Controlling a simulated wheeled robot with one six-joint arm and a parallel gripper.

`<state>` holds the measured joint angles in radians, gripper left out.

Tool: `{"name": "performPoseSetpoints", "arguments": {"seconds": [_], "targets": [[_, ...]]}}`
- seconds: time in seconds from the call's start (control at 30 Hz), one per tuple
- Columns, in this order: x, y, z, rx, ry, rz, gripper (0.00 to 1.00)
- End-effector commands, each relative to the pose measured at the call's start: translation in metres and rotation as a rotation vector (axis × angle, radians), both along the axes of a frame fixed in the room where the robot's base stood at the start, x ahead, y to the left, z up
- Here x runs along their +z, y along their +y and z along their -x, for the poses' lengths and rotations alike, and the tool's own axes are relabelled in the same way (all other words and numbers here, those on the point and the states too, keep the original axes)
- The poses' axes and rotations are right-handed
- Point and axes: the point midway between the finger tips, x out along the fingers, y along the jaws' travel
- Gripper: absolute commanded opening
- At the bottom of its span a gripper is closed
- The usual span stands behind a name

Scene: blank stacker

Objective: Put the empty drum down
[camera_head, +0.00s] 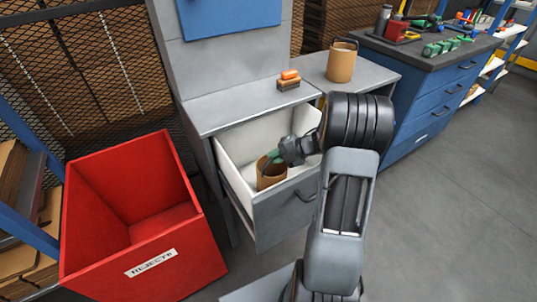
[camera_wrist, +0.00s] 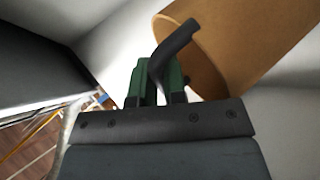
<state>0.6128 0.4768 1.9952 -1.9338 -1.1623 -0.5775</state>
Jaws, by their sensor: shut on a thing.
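A brown open-topped drum (camera_head: 269,178) is inside the open white-lined drawer (camera_head: 239,152), near its left wall. My gripper (camera_head: 274,156) reaches in from the right at the drum's upper edge. In the wrist view, the green fingers (camera_wrist: 158,80) are shut on the drum's dark handle, close to its rim. The drum (camera_wrist: 262,52) fills the upper right there and looks tilted in that view. The part of its inside that shows is bare. I cannot tell whether its bottom touches the drawer floor.
A second brown drum (camera_head: 342,62) with a handle stands on the grey counter. An orange-and-brown brush-like block (camera_head: 288,80) lies left of it. A red REJECTS bin (camera_head: 165,262) stands left of the drawer. Blue cabinets (camera_head: 425,105) stand right; the right floor is clear.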

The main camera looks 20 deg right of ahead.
Motion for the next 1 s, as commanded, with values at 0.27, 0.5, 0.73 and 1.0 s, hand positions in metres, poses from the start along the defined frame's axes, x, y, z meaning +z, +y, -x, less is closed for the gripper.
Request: {"name": "performPoseSetpoints", "arguments": {"seconds": [0.27,0.5,0.73,1.0], "targets": [[-0.002,0.004,-0.037,0.003,-0.003,0.001,0.0],[-0.012,0.005,-0.04,0.0,0.0,0.0,0.0],[-0.012,0.004,-0.04,0.0,0.0,0.0,0.0],[-0.014,0.005,-0.04,0.0,0.0,0.0,0.26]]}}
